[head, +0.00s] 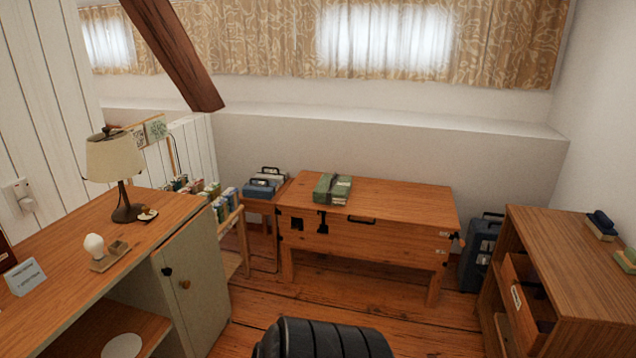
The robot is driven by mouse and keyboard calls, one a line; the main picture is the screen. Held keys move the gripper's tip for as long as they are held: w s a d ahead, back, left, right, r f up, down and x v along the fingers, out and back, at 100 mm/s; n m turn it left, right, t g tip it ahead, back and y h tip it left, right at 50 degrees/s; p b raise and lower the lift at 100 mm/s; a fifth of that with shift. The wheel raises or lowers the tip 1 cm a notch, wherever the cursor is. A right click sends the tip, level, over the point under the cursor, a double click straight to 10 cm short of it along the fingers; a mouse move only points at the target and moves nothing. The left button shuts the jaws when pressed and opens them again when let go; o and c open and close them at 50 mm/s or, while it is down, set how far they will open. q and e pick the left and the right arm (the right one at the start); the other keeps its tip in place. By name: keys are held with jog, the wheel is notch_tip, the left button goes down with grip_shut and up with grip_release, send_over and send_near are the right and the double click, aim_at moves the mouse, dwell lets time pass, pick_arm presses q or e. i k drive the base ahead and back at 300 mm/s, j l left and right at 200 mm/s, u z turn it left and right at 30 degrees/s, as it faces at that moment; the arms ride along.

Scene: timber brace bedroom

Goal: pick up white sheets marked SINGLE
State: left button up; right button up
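I cannot make out any white sheets with a readable SINGLE mark in the head view. A folded green and pale bundle (333,188) lies on top of the wooden chest table (400,203), towards its left; I cannot tell whether it is bedding, and no writing on it is readable. Neither of my grippers shows in the view.
A desk with a lamp (115,166), a bulb (94,246) and a small sign (25,277) is at left. A low shelf holds small items (226,203). A cabinet (560,250) with an open drawer (527,300) is at right. Floor (240,325) shows between. A slanted beam (175,50) hangs above.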

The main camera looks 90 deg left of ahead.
aim_at(278, 176)
jog(key=u, duration=0.4)
jog(key=i+j+u, duration=0.1)
jog(key=u, duration=0.7)
jog(key=i+j+u, duration=0.1)
jog(key=u, duration=0.7)
jog(key=i+l+u, duration=0.1)
jog(key=i+u, duration=0.35)
jog(key=i+l+u, duration=0.2)
jog(key=u, duration=0.25)
jog(key=i+l+u, duration=0.7)
jog(key=u, duration=0.15)
jog(key=l, duration=0.1)
